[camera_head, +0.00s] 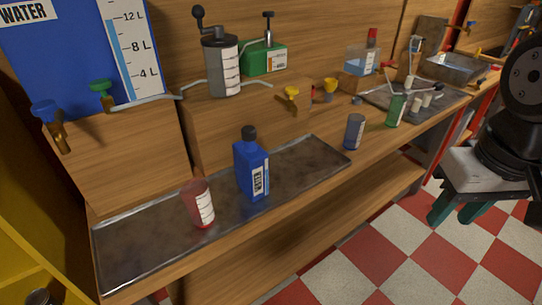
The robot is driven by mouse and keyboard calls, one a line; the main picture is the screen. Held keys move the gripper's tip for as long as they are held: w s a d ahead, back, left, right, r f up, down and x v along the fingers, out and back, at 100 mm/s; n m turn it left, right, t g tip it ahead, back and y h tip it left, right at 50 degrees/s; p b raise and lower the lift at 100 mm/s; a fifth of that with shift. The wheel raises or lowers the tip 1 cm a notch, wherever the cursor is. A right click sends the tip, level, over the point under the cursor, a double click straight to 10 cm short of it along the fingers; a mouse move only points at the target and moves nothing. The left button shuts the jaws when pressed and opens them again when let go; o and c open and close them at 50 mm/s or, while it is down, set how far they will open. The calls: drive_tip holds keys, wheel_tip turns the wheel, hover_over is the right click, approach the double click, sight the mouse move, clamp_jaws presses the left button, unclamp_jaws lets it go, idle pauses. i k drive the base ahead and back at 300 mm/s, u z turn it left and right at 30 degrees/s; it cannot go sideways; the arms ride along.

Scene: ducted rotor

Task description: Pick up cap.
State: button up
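A black cap (249,132) sits on top of the neck of an upright blue bottle (252,170) with a white label. The bottle stands on a dark metal tray (126,254) on the wooden bench. My gripper (453,218) is at the right, over the checkered floor in the picture and well apart from the bottle. Its two teal fingers point down with a gap between them, and nothing shows between them.
A red measuring cup (198,204) stands left of the bottle on the tray. A grey canister (221,67) with a crank and taps is behind.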

sight(248, 132)
drive_tip(key=k, duration=0.55)
drive_tip(key=u, duration=0.65)
drive_tip(key=i, duration=1.05)
drive_tip(key=z, duration=0.65)
